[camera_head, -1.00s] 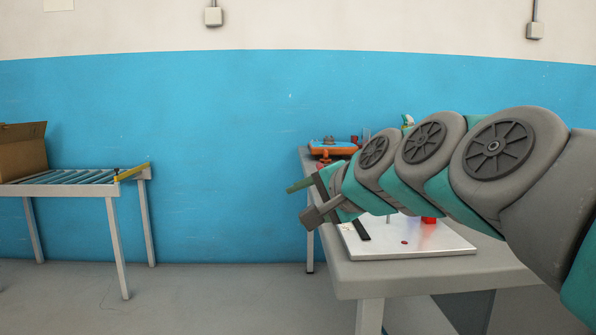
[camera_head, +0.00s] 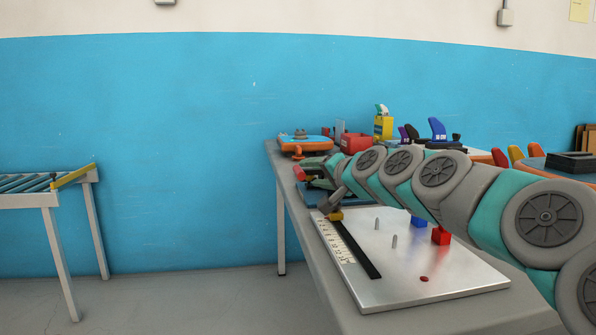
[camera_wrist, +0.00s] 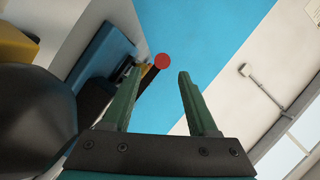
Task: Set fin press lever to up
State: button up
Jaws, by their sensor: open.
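The fin press is at the far end of the workbench, mostly hidden behind my gripper in the head view. What looks like its red lever knob (camera_head: 299,174) shows at the left of my fingers, and a blue base (camera_head: 318,196) shows below. In the wrist view the round red knob (camera_wrist: 162,61) appears between my fingertips, nearer the left one. I cannot tell whether it is within their reach. A dark rod (camera_wrist: 143,84) runs from it down-left behind the left finger. My gripper (camera_wrist: 159,72) is open and empty. The lever's angle is unclear.
A metal plate (camera_head: 440,280) with a ruler, two pegs and red and blue blocks lies on the near bench. An orange-and-blue device (camera_head: 305,145), a red box (camera_head: 356,143) and coloured fins stand behind. A roller table (camera_head: 50,200) stands left; the floor between is clear.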

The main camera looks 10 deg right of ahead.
aim_at(299, 172)
jog(key=shift+x, duration=3.45)
grip_shut()
jog(key=shift+p, duration=0.3)
